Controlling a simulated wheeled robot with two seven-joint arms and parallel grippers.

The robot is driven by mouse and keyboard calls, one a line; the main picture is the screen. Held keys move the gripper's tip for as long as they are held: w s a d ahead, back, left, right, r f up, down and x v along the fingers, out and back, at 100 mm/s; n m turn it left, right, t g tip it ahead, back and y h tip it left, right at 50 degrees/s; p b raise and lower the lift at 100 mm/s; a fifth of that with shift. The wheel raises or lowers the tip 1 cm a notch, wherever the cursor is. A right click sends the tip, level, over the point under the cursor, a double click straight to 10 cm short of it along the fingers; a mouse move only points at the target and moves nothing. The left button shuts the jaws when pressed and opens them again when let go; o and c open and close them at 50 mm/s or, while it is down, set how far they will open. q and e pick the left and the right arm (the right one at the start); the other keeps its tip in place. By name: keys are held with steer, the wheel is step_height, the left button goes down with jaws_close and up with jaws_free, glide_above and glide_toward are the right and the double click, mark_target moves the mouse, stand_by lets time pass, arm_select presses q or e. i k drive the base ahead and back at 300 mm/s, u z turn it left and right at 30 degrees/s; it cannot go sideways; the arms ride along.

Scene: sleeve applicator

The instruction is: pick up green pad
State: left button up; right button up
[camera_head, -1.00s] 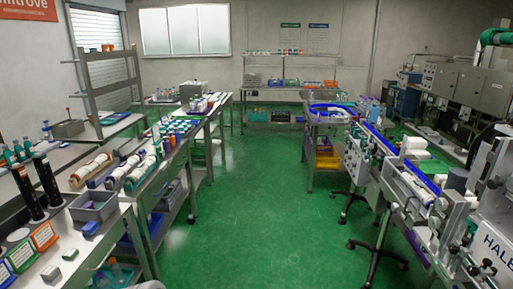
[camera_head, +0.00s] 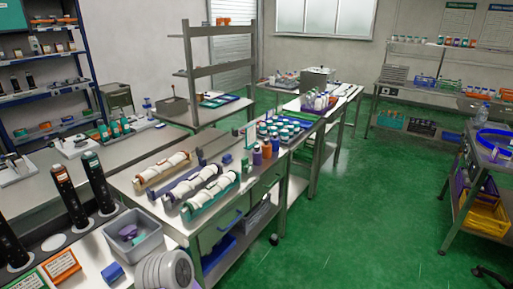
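I cannot make out a green pad for certain. Closer to me, a grey bin (camera_head: 152,246) holds a purple item (camera_head: 128,231) and something greenish (camera_head: 138,239) too small to identify. A blue block (camera_head: 112,272) lies on the near table in front of the bin. A grey rounded part of my own arm shows at the bottom edge, right of the blue block. Neither gripper shows.
Dark upright cylinders (camera_head: 98,183) stand left of the bin, with labelled cards (camera_head: 61,264) in front. Trays of white rolls (camera_head: 208,190) and several bottles (camera_head: 267,148) occupy the table beyond. Green floor (camera_head: 340,220) is clear to the right.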

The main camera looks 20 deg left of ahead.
mark_target(246, 167)
steer(key=u, duration=0.1)
steer(key=i, duration=1.7)
